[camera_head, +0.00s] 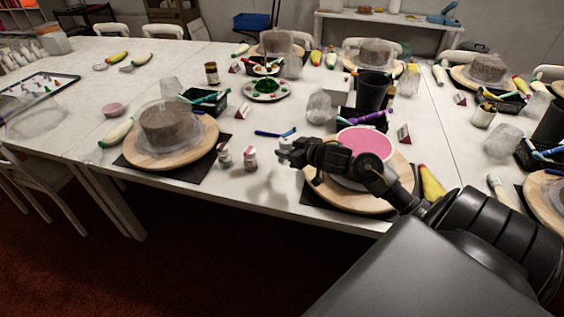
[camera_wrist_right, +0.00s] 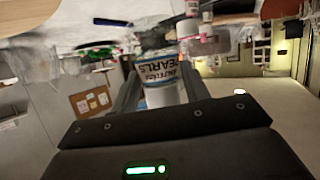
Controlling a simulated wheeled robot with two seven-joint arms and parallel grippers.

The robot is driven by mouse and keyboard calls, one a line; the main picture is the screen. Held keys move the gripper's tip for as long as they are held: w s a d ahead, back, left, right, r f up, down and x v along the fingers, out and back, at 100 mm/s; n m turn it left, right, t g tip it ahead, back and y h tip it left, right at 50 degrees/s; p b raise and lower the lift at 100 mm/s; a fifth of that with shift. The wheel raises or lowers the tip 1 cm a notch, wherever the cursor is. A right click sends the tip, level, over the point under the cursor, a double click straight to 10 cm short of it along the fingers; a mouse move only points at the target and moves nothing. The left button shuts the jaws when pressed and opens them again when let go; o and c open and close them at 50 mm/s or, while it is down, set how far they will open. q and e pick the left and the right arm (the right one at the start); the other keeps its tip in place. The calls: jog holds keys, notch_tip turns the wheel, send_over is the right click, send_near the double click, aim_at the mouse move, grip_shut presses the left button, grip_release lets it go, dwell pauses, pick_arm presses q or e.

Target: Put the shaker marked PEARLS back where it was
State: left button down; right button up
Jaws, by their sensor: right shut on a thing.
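The shaker marked PEARLS (camera_wrist_right: 160,84) is between the fingers of my right gripper (camera_wrist_right: 158,92) in the right wrist view, with its lettering facing the camera. In the head view my right gripper (camera_head: 290,151) is shut on it in front and left of the pink cake. Only a small white part of the shaker shows there. It appears held above the table's front edge, though the exact height is hard to tell. My left gripper is not in view.
Two other shakers stand to the left, one (camera_head: 224,156) beside another (camera_head: 250,159). A brown cake stands on a wooden turntable (camera_head: 143,160) farther left. The pink cake (camera_head: 364,141) sits right, partly behind my arm. A blue pen (camera_head: 275,133) lies behind the gripper.

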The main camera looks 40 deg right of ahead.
jog(key=w+f, duration=0.2)
jog(key=f, duration=0.1)
jog(key=w+f, duration=0.2)
jog(key=shift+f+b, duration=0.25)
jog(key=shift+b, duration=0.05)
jog(key=shift+f, duration=1.4)
jog(key=shift+f, duration=0.15)
jog(key=o, duration=1.1)
jog(key=shift+s+r, duration=0.2)
jog(key=v, duration=1.1)
jog(key=shift+s+r+p, duration=0.2)
jog(key=shift+s+p, duration=0.05)
jog(key=shift+p, duration=0.1)
